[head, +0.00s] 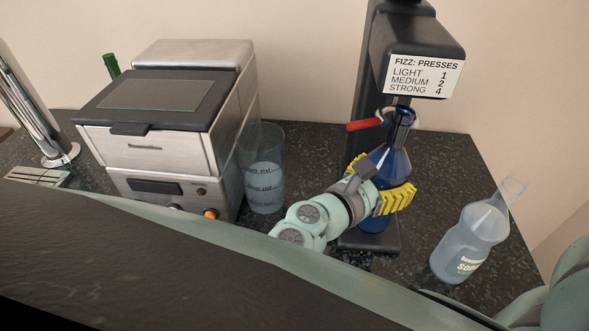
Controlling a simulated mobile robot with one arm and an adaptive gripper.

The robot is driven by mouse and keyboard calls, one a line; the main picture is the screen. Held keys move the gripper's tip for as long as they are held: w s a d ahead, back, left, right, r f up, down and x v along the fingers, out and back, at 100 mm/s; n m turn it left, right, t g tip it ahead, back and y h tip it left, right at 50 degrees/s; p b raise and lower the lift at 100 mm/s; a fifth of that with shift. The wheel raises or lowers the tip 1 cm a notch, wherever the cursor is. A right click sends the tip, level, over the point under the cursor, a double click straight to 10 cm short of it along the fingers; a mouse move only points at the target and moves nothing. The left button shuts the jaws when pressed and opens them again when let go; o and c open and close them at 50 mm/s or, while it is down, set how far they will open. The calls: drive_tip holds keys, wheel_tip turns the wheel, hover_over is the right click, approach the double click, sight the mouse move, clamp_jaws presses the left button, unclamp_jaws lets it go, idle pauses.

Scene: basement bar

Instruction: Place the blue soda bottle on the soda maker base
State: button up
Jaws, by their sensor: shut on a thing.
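The blue soda bottle (389,163) is dark blue glass and looks upright, with its neck under the soda maker's head. My gripper (383,190) is shut on its body, with yellow fingers on both sides. The bottle's lower part shows below the fingers, over the soda maker base (385,243). I cannot tell whether its bottom touches the base. The soda maker (415,45) is black, with a label listing fizz presses. My wrist hides part of the base.
A clear bottle with a soda label (468,240) stands on the dark counter at the right. A clear measuring beaker (264,180) and a steel appliance (165,140) stand to the left. A chrome tap (35,110) is at far left. Some counter (450,165) behind the clear bottle is free.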

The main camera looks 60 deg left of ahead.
drive_tip(key=shift+w+a+f, duration=0.2)
drive_tip(key=shift+w+a, duration=0.3)
drive_tip(key=shift+w, duration=0.15)
drive_tip(key=shift+w+a+f, duration=0.1)
drive_tip(key=shift+a+f, duration=0.1)
drive_tip(key=shift+a, duration=0.05)
drive_tip(key=shift+w+a+f+p, duration=0.3)
drive_tip(key=shift+f+p, duration=0.1)
drive_tip(key=shift+f, duration=0.2)
drive_tip(key=shift+f, duration=0.15)
drive_tip(key=o, duration=1.3)
